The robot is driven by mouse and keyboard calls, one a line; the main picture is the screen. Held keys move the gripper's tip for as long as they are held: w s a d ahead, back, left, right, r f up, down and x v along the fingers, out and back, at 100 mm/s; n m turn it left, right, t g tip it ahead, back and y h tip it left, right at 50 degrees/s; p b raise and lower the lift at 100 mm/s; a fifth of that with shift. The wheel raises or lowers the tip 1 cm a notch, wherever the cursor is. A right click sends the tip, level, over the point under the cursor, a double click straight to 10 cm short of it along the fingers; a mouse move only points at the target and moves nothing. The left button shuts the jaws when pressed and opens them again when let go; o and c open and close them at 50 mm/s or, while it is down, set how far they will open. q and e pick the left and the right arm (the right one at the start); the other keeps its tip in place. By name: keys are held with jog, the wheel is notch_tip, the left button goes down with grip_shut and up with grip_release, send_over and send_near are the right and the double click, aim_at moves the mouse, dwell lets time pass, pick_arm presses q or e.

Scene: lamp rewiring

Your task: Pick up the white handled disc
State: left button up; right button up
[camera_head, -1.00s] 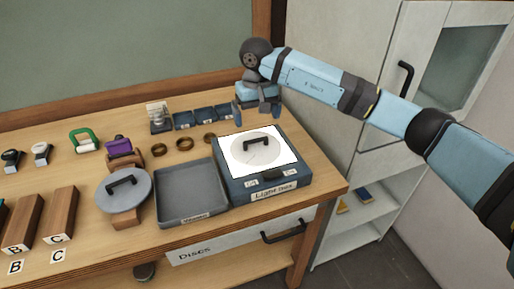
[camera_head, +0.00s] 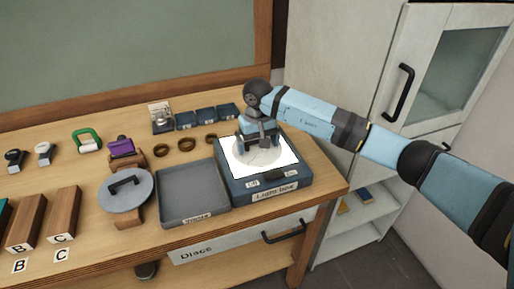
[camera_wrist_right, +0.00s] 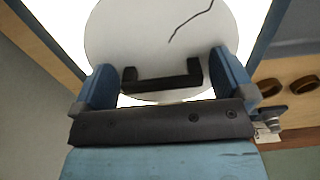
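The white handled disc (camera_head: 262,161) lies flat on the lit top of the light box (camera_head: 270,186). In the right wrist view, the disc (camera_wrist_right: 150,35) is pale with a thin dark line across it, and its black handle (camera_wrist_right: 162,82) faces me. My right gripper (camera_head: 259,145) is over the disc and hides the handle in the head view. In the wrist view, the right gripper (camera_wrist_right: 163,85) is open, with one blue finger beyond each end of the handle and gaps between. My left gripper is not in view.
A grey tray (camera_head: 192,192) stands left of the light box, empty. A grey handled disc (camera_head: 126,191) rests on a wooden stand farther left. Brass rings (camera_head: 186,144) and small blue bins (camera_head: 206,114) are behind. A cabinet (camera_head: 350,60) stands to the right.

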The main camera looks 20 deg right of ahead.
jog(key=c, duration=0.9)
jog(key=shift+r, duration=0.1)
jog(key=shift+c, duration=0.2)
